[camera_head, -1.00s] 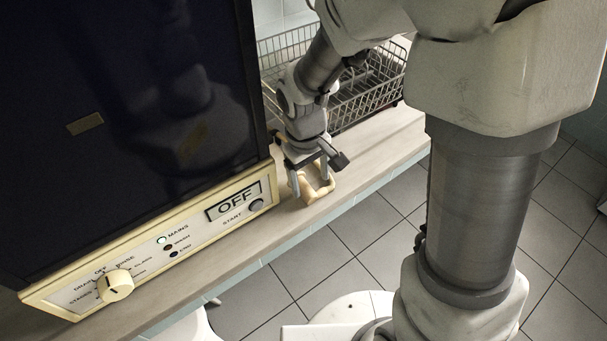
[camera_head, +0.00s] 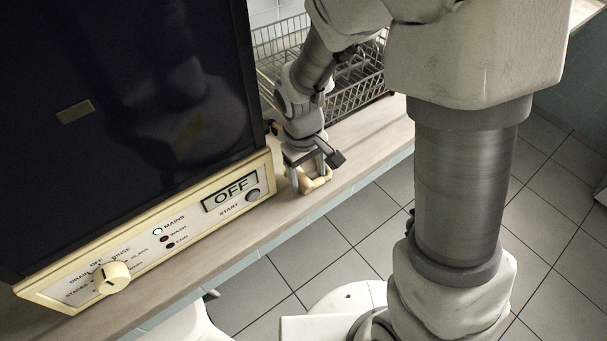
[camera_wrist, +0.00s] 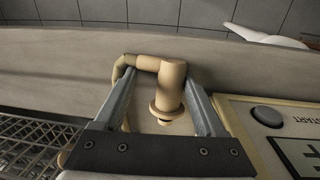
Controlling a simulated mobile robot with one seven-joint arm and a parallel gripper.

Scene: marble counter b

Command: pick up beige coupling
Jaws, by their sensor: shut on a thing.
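The beige coupling (camera_wrist: 171,85) is a bent pipe piece with a flanged end, between the two fingers of my gripper (camera_wrist: 163,100) in the wrist view. In the head view the coupling (camera_head: 318,182) shows at the fingertips of my gripper (camera_head: 307,180), over the counter. My gripper points down and is shut on the coupling. Part of the coupling is hidden behind the fingers in the head view. I cannot tell whether it still touches the counter.
A dark-doored machine with a cream control panel (camera_head: 150,238) stands close on the left. A wire basket (camera_head: 350,98) sits behind my gripper. The counter (camera_head: 375,142) is narrow, its front edge dropping to a tiled floor. Counter to the right is clear.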

